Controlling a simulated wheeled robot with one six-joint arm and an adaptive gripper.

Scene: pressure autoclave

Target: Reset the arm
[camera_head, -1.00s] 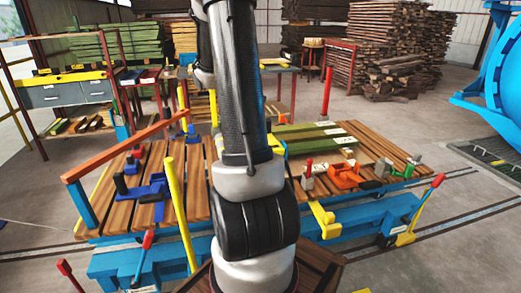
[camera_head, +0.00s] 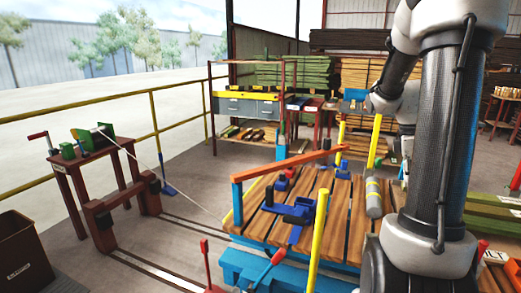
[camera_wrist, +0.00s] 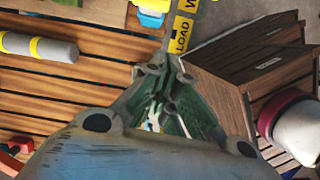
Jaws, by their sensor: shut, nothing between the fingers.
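My arm stands at the right of the head view, upright in front of the wooden-decked blue cart (camera_head: 345,225). My gripper (camera_wrist: 166,58) shows in the wrist view with its fingers together and nothing seen between them.
A grey cylinder with yellow bands (camera_head: 374,197) is at the deck, also in the wrist view (camera_wrist: 38,47). A red-orange rail (camera_head: 290,160) and yellow posts (camera_head: 319,240) rise from the cart. A winch table (camera_head: 85,155) stands left. Floor between is open, with rails (camera_head: 165,275).

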